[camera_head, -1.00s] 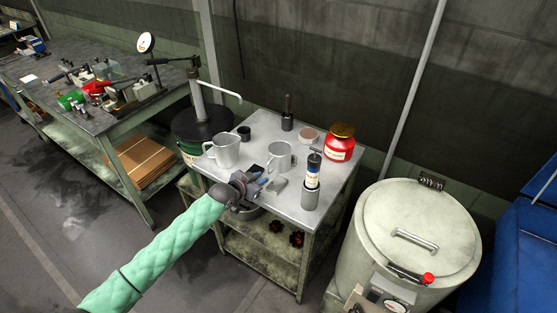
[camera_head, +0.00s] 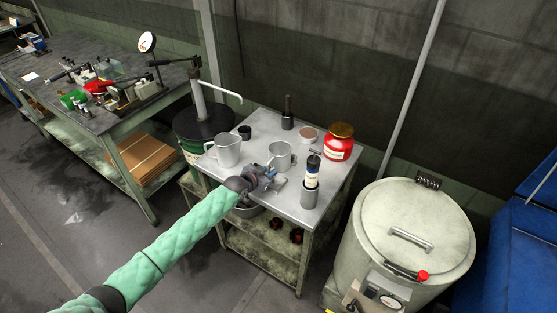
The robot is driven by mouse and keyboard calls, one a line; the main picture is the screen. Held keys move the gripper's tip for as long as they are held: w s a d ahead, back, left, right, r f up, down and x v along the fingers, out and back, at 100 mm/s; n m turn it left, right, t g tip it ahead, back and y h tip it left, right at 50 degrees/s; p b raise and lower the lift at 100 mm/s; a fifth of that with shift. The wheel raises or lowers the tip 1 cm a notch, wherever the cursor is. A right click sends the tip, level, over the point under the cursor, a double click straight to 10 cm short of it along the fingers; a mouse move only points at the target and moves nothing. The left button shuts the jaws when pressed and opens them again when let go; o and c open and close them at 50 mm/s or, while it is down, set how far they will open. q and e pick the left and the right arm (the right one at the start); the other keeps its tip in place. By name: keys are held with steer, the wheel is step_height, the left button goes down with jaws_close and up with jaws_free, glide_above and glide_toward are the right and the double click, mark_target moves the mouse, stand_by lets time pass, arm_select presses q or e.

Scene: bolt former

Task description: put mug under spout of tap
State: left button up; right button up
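A grey metal mug (camera_head: 282,155) stands upright on the small metal table, beside a larger grey jug-like vessel (camera_head: 227,150) to its left. A thin pale spout (camera_head: 223,92) reaches right from the post (camera_head: 199,100) of a hand pump on a dark drum, above and behind the larger vessel. My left gripper (camera_head: 276,177) is low over the table's front, just in front of the mug and partly covering its lower side. Its fingers are too small to tell whether they are open or touching the mug. My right gripper is not in view.
The table (camera_head: 265,203) also holds a red jar (camera_head: 339,147), a dark labelled bottle in a grey cup (camera_head: 311,185), a small black cup (camera_head: 244,132) and a black-handled tool (camera_head: 288,115). A large lidded pot (camera_head: 415,230) stands to the right.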

arm_select(q)
jaws_close()
steer(key=shift+r, duration=0.1)
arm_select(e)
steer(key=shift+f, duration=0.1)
